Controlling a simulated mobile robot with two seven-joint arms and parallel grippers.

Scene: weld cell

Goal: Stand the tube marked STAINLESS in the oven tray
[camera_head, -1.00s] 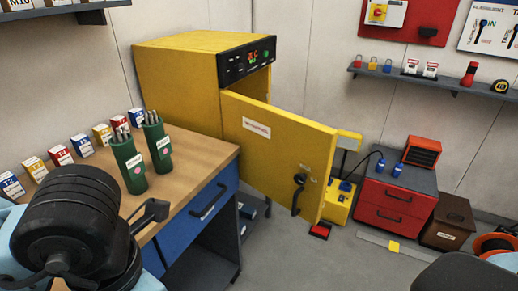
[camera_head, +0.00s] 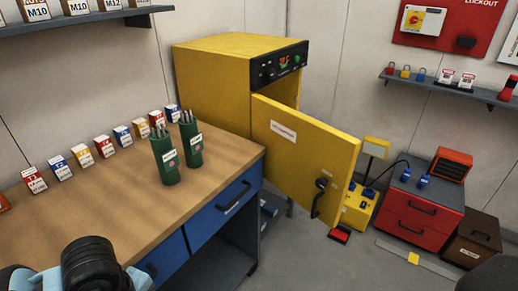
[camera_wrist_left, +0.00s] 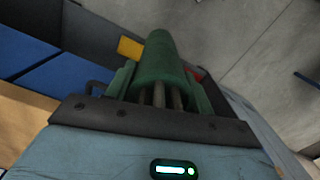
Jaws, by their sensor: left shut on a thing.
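In the left wrist view my left gripper (camera_wrist_left: 160,82) is shut on a green tube (camera_wrist_left: 158,52) with several grey rods in its near end. No marking shows on the held tube from this side. In the head view only part of my left arm shows at lower left; its fingers are out of sight. Two more green tubes stand upright on the bench, a left tube (camera_head: 166,163) and a right tube (camera_head: 192,146), with rods and white labels too small to read. The yellow oven (camera_head: 210,75) has its door (camera_head: 300,150) open. Its tray is hidden. My right gripper is not in view.
The wooden bench (camera_head: 110,215) has a row of small boxes (camera_head: 104,146) at the back and bare top in front. A red drawer cabinet (camera_head: 425,195), a yellow machine (camera_head: 358,210) and a brown box (camera_head: 472,238) stand right of the oven door. Grey floor lies in front.

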